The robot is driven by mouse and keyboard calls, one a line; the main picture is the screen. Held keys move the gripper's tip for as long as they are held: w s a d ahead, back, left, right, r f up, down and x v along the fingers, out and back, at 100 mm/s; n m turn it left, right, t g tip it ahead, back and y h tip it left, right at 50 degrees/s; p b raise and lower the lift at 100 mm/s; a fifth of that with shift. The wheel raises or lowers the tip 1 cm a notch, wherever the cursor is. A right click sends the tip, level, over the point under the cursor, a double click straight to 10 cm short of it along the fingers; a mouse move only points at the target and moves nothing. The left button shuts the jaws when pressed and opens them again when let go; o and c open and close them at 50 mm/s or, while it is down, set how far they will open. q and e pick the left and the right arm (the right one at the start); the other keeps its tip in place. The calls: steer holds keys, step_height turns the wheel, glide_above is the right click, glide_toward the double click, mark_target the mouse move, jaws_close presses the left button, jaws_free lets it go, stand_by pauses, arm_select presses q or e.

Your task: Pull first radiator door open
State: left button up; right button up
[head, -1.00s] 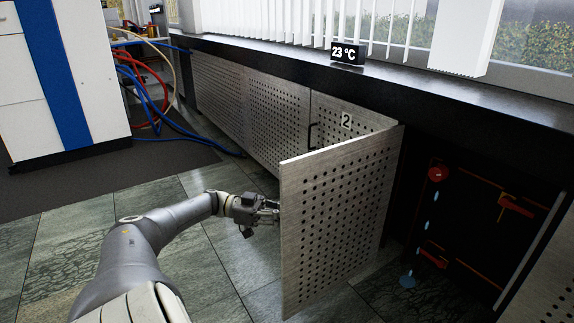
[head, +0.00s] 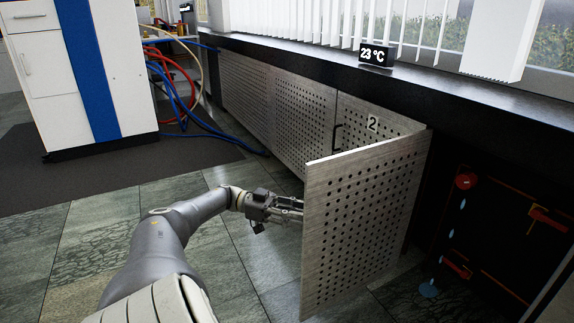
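The radiator door (head: 362,215) is a perforated metal panel. It stands swung out from the cabinet row, wide open, with the dark compartment (head: 490,235) showing to its right. My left gripper (head: 298,211) is at the door's free left edge, on the left side of the panel. Its fingertips are partly hidden behind the door, so whether they touch or grip it cannot be seen. My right gripper is not in view.
A closed perforated door marked 2 (head: 373,123) with a dark handle is behind the open door. In the compartment are red valves (head: 466,181) and a blue drip trail (head: 428,290). A white and blue cabinet (head: 85,75) stands at left. Tiled floor (head: 110,235) is free.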

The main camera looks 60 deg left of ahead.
arm_select(q)
steer(key=shift+v, duration=2.1)
